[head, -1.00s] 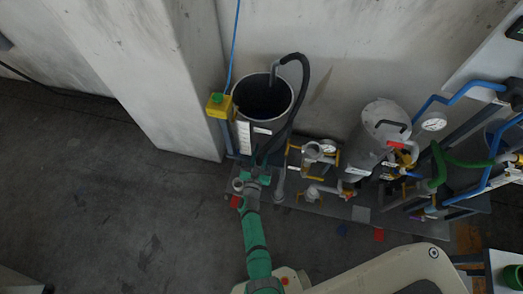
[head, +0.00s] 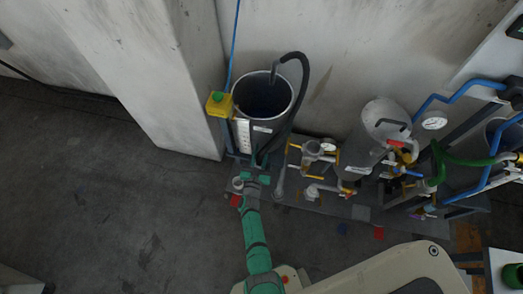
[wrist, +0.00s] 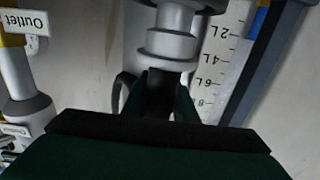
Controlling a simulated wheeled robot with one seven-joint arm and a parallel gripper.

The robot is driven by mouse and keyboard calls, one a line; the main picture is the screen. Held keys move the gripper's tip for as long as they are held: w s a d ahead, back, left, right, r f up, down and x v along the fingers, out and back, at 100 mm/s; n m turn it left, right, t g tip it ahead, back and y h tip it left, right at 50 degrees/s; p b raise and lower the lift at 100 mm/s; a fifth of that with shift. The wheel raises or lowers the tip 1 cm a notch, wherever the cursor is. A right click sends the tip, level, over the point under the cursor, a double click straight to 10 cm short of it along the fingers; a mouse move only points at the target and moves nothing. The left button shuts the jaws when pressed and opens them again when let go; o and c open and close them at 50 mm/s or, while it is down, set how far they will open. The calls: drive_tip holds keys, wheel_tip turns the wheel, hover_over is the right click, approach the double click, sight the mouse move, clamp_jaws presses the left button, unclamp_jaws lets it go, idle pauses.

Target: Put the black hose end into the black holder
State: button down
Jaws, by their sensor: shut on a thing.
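The black hose (head: 300,100) rises from the rim of the grey tank (head: 287,108), arches over and runs down its right side towards my gripper (head: 259,160). My green gripper is low in front of the tank. In the wrist view my gripper (wrist: 171,98) is shut on a black piece (wrist: 160,95), apparently the hose end. A grey stepped metal fitting (wrist: 172,45) is directly beyond it; I cannot tell whether they touch. The gripper body hides part of the held piece. I cannot pick out the black holder with certainty.
A white litre scale (wrist: 215,60) is just right of the fitting. A yellow box with a green button (head: 218,104) is left of the tank. Valves (head: 312,150) and a grey vessel (head: 375,135) crowd the right. The floor at left is clear.

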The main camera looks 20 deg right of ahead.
drive_tip(key=shift+f, duration=1.05)
drive_tip(key=c, duration=1.3)
unclamp_jaws()
drive_tip(key=shift+c, duration=0.2)
drive_tip(key=shift+f, duration=0.1)
drive_tip(key=v, duration=1)
drive_tip(key=shift+s+a, duration=0.25)
drive_tip(key=shift+s, duration=0.05)
